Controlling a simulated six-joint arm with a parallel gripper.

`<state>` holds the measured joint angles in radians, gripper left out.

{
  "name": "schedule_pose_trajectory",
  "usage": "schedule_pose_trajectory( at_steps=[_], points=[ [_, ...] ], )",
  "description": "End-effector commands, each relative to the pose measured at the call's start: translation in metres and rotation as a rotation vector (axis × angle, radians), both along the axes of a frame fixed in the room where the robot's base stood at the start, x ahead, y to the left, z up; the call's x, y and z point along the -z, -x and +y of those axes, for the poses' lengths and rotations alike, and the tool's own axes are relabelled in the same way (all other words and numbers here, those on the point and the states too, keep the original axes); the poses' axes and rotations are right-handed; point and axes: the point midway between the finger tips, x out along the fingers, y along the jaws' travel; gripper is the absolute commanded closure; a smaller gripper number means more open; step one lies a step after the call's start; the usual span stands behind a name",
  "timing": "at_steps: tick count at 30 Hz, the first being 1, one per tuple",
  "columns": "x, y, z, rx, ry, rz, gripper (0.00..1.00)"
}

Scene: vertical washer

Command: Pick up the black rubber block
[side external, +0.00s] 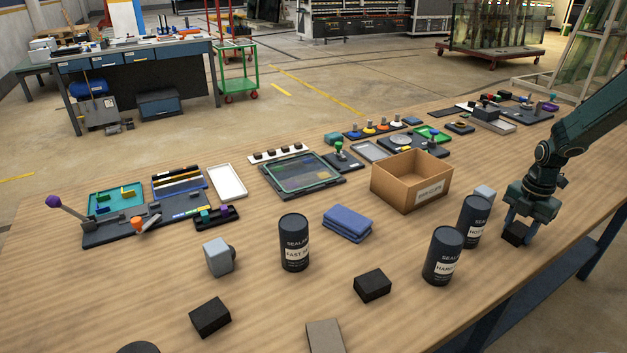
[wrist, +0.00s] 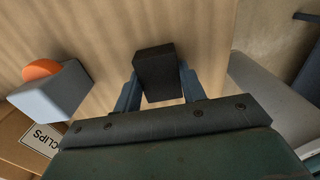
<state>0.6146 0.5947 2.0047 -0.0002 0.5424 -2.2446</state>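A black rubber block (side external: 515,234) is under my gripper (side external: 519,224) at the right side of the table in the side external view. It also shows in the wrist view (wrist: 156,72), between the two blue fingers of my gripper (wrist: 159,84). One finger lies close along each side of the block. I cannot tell whether the fingers press on it or stand slightly apart. The block appears at or very near the tabletop. Two more black blocks lie farther left, one near the front middle (side external: 372,286) and one at front left (side external: 210,317).
Black sealant cans (side external: 443,256) (side external: 474,221) stand left of my gripper, close by. A grey block with an orange part (wrist: 50,88) and the cardboard clips box (side external: 410,181) are near. The table edge (side external: 565,258) is close on the right. Another can (side external: 294,243) stands mid-table.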

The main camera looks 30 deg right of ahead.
Motion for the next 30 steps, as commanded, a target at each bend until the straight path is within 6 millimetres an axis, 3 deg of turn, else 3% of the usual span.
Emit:
schedule_pose_trajectory(
  at_steps=[1,3,17,23,30],
  points=[
    [0.000,0.000,0.000,0.000,0.000,0.000,0.71],
    [0.000,0.000,0.000,0.000,0.000,0.000,0.83],
    [-0.007,-0.001,0.000,0.000,0.002,-0.003,0.83],
    [-0.025,-0.001,-0.001,0.000,0.003,-0.004,0.83],
    [-0.067,-0.001,-0.001,0.000,0.004,-0.005,0.83]
  ],
)
